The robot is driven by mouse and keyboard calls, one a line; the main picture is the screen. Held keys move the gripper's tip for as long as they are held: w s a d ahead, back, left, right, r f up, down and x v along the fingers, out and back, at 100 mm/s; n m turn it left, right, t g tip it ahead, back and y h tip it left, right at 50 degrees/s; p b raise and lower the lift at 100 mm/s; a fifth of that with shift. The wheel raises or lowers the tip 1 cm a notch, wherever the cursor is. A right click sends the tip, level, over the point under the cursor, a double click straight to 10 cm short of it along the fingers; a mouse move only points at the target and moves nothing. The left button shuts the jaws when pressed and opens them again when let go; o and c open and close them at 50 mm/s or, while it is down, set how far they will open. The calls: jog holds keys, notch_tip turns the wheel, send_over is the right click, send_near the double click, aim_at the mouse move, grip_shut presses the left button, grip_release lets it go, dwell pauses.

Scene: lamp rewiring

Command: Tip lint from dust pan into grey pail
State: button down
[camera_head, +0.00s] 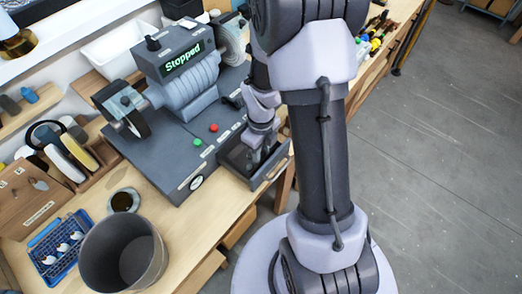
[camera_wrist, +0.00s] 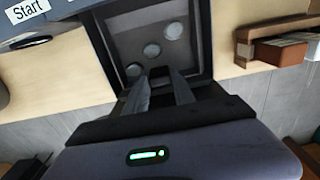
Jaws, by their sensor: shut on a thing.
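The dust pan (camera_head: 270,174) is a dark, shallow, drawer-like tray at the front right of the grey machine. In the wrist view the pan (camera_wrist: 207,42) lies ahead of my fingers, with a few grey round clumps of lint (camera_wrist: 151,49) on its floor. My gripper (camera_wrist: 160,76) is shut on the near edge of the pan; the exact grip point is partly hidden. In the head view my gripper (camera_head: 262,150) reaches down at the pan. The grey pail (camera_head: 122,250) stands upright at the front left of the bench, apart from the pan, and its visible inside looks empty.
The machine (camera_head: 180,75) reads "Stopped" and has green and red buttons. A blue tray (camera_head: 58,250) with small white pieces and a small dark round dish (camera_head: 123,200) are near the pail. Wooden racks stand left. Open floor (camera_head: 440,170) lies right.

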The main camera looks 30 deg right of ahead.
jog(key=shift+s, duration=0.15)
jog(key=shift+s+d+r, duration=0.15)
jog(key=shift+s+r, duration=0.05)
jog(key=shift+s, duration=0.05)
notch_tip(320, 180, up, 9)
jog(key=p, duration=0.5)
dwell(0.4)
